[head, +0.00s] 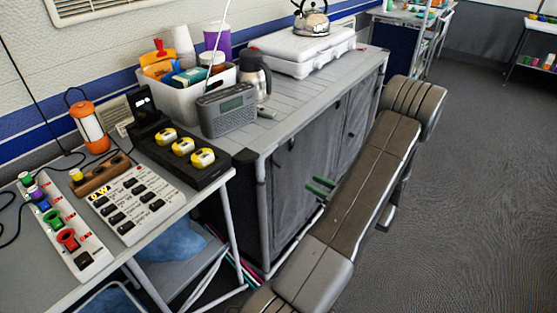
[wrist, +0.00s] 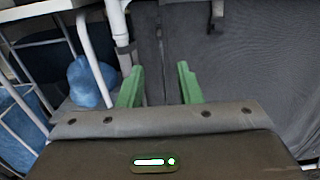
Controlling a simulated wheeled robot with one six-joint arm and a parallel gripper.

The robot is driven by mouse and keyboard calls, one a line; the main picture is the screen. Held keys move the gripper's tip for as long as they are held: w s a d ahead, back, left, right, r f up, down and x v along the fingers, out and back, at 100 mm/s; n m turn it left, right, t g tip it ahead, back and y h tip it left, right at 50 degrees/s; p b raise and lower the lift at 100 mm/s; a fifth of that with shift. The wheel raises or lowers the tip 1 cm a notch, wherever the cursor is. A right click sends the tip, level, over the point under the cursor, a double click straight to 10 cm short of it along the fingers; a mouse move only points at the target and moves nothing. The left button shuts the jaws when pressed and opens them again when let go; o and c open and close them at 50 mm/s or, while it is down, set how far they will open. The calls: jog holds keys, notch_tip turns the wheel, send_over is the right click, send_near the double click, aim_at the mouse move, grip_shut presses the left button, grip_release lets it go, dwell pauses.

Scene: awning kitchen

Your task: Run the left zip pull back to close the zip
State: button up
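The grey fabric-fronted cabinet (head: 310,160) stands in the middle of the head view. A small dark tab (head: 291,144), perhaps the left zip pull, shows high on its left front panel. Another dark mark (head: 337,104) is on the right panel. In the wrist view a dark vertical line, perhaps the zip, runs down the fabric (wrist: 250,70), and a dark tab (wrist: 215,24) hangs at the top. My gripper (head: 315,187) has green fingers, which are apart with nothing between them in the wrist view (wrist: 160,85). It is in front of the cabinet, below the tab.
A table (head: 215,187) with a power strip and switch panel stands at the left, its white leg beside the cabinet. The cabinet top (head: 300,95) holds a radio (head: 227,110), a bin, a flask and a white stove case. Open floor (head: 470,170) lies at the right.

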aim_at(277, 165)
jog(key=x, duration=1.3)
jog(key=shift+a, duration=0.3)
jog(key=shift+w, duration=0.15)
grip_shut()
